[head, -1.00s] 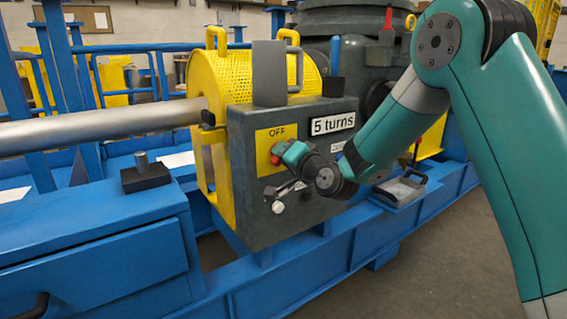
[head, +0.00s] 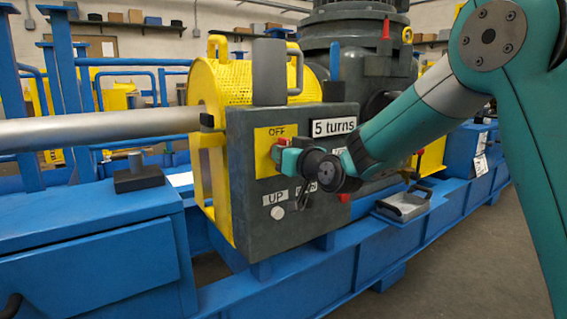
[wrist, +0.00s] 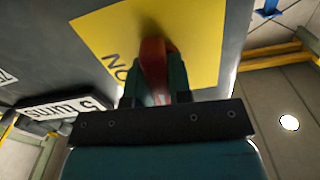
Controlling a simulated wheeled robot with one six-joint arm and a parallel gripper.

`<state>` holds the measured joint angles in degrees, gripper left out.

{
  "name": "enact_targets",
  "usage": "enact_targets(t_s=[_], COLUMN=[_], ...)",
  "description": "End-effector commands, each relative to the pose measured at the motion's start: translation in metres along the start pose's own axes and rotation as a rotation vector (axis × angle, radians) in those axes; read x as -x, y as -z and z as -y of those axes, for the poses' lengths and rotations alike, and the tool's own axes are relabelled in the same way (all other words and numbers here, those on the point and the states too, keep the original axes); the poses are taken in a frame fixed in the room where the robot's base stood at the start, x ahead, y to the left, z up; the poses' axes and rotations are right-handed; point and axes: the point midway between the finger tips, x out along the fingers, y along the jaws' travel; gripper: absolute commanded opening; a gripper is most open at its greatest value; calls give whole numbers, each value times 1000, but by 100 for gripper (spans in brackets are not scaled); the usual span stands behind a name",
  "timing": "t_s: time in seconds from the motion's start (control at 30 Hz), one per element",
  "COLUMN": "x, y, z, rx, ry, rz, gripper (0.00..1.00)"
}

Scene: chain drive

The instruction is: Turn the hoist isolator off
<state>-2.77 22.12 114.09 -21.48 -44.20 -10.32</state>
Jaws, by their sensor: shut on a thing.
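The hoist isolator's red handle (wrist: 155,62) stands on a yellow plate (head: 268,168) on the dark grey control box. OFF is printed at the plate's top; an ON mark, upside down, shows beside the handle in the wrist view. My gripper (head: 278,153) is at the plate from the right, and only a little red shows past it in the head view. In the wrist view my gripper (wrist: 157,88) is shut on the red handle, one finger on each side. The handle's exact angle is hard to tell in the head view.
A "5 turns" sign (head: 334,127) is right of the plate. Below are an UP label (head: 275,198) with a white button (head: 277,212) and a label partly hidden by my gripper. A grey tray (head: 403,207) sits on the blue frame. A yellow guard (head: 222,85) is behind the box.

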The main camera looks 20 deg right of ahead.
Motion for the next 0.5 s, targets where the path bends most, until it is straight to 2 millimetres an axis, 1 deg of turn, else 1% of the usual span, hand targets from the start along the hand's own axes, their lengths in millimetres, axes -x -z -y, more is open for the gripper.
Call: enact_targets(t_s=[0.03, 0.2, 0.5], x=[0, 0, 0], y=[-3, -3, -2], z=[0, 0, 0], rx=[20, 74, 105], ry=[0, -1, -1], rz=[3, 4, 5], gripper=[0, 0, 0])
